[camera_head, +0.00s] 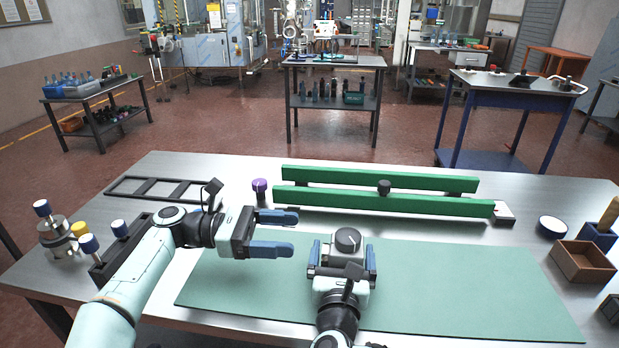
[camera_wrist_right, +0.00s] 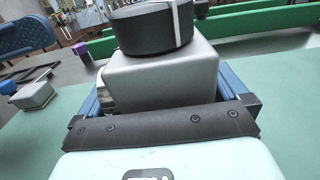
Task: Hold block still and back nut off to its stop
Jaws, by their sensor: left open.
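The block (camera_head: 346,259) is a silver-grey box on the green mat; it fills the middle of the right wrist view (camera_wrist_right: 165,80). The nut (camera_head: 348,240) is a dark round knob on top of it, with a pale line down its side in the right wrist view (camera_wrist_right: 150,30). My right gripper (camera_head: 342,262) has its blue fingers along both sides of the block and looks shut on it. My left gripper (camera_head: 292,233) is open and empty, left of the block, its fingers pointing toward it. The nut's underside and any thread are hidden.
The green mat (camera_head: 470,290) is clear right of the block. Green rails (camera_head: 380,202) with a dark knob lie behind it. A purple-topped knob (camera_head: 260,190) stands near my left gripper. A brown tray (camera_head: 583,262) and white disc (camera_head: 552,227) sit right; several capped parts stand left.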

